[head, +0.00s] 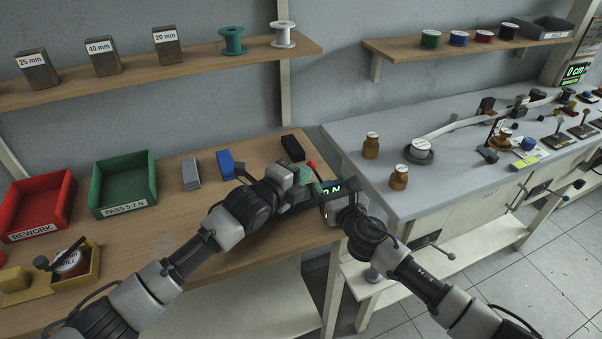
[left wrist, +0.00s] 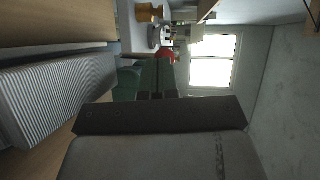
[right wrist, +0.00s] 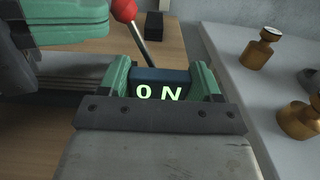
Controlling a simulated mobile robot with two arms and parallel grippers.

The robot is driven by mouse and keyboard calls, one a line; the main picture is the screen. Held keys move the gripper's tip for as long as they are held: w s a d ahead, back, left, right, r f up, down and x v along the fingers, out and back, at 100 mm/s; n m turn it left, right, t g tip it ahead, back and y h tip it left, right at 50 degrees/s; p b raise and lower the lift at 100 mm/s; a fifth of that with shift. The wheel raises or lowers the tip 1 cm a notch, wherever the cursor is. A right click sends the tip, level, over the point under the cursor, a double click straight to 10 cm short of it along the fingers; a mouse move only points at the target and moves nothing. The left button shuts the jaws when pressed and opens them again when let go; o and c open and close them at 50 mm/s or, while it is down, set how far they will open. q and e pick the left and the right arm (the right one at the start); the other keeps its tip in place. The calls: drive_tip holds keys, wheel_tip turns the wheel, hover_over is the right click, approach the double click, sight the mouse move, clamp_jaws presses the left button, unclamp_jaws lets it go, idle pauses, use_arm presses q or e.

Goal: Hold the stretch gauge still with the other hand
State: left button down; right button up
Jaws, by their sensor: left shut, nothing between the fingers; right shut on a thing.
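The stretch gauge (head: 331,189) shows as a dark block with a glowing green "0 N" readout at the right end of the wooden bench. In the right wrist view the readout block (right wrist: 160,90) sits between the green fingers of my right gripper (right wrist: 160,80), which is shut on it. A lever with a red knob (right wrist: 123,9) rises behind it. My left gripper (left wrist: 150,78) is shut and empty, close beside the gauge's left side. The red knob (left wrist: 167,56) shows just past its fingertips. My arms hide much of the gauge's body, and I cannot tell whether the left fingers touch it.
A black block (head: 293,148), a blue block (head: 231,163) and a grey block (head: 191,173) lie at the back of the wooden bench. A green PASS tray (head: 124,210) and red REWORK tray (head: 37,233) stand left. Brass weights (head: 399,178) stand on the grey bench.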

use_arm(q)
drive_tip(key=shift+r, duration=0.1)
drive_tip(key=shift+w+d+r, duration=0.1)
drive_tip(key=shift+d, duration=0.15)
drive_tip(key=shift+g+y, duration=0.3)
drive_tip(key=shift+w+d+r+m+g+y, duration=0.25)
drive_tip(key=shift+d+r+m+g+y, duration=0.2)
drive_tip(key=shift+d+r+y, duration=0.2)
drive_tip(key=d+y, duration=0.1)
drive_tip(key=w+d+m+g+y, duration=0.1)
drive_tip(key=d+y, duration=0.1)
drive_tip(key=d+m+g+y, duration=0.1)
drive_tip(key=d, duration=0.1)
drive_tip(key=shift+w+r+g+y, duration=0.25)
drive_tip(key=shift+w+r+y, duration=0.05)
drive_tip(key=shift+r+y, duration=0.1)
drive_tip(key=shift+r, duration=0.15)
